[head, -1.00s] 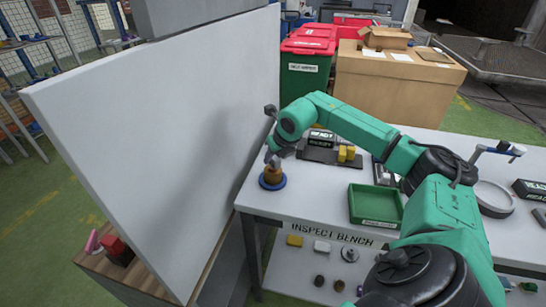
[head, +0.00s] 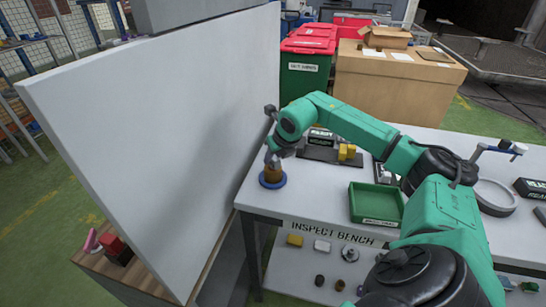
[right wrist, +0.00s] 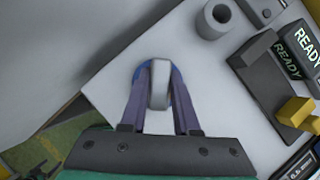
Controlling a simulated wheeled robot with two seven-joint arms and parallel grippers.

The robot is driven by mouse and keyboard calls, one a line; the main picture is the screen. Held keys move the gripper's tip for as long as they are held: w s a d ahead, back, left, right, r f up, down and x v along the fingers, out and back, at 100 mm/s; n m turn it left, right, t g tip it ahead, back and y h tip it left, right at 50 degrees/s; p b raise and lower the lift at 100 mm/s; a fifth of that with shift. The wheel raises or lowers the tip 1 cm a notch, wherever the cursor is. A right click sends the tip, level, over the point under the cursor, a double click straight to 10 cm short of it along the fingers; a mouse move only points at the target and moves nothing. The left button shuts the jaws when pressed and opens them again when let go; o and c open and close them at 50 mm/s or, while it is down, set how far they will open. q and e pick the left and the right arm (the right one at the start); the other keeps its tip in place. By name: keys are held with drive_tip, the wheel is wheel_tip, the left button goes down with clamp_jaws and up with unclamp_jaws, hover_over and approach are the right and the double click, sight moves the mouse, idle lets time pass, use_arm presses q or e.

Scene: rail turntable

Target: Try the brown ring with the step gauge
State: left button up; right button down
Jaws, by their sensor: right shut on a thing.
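The brown ring (head: 272,175) stands on a round blue base (head: 272,184) at the near left corner of the bench. My right gripper (head: 272,159) is directly above it, pointing down. In the right wrist view, my right gripper (right wrist: 160,85) is shut on a pale grey upright piece (right wrist: 160,82), which looks like the handle of the step gauge. The blue base (right wrist: 140,72) shows behind the fingers there, and the ring is hidden. Whether the gauge's lower end is inside the ring cannot be seen. My left gripper is out of view.
A green tray (head: 376,204) lies right of the blue base. A black READY sign (right wrist: 290,58) with a yellow block (right wrist: 292,112) and a grey hollow cylinder (right wrist: 215,20) stand nearby. A tall pale panel (head: 150,140) rises close on the left.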

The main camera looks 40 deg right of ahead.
drive_tip(key=shift+f+b, duration=0.7)
drive_tip(key=shift+b, duration=0.1)
idle(0.5)
drive_tip(key=shift+r, duration=0.1)
drive_tip(key=c, duration=0.6)
unclamp_jaws()
drive_tip(key=shift+o, duration=0.2)
drive_tip(key=b+v, duration=0.2)
drive_tip(key=v, duration=1.2)
drive_tip(key=shift+r, duration=0.25)
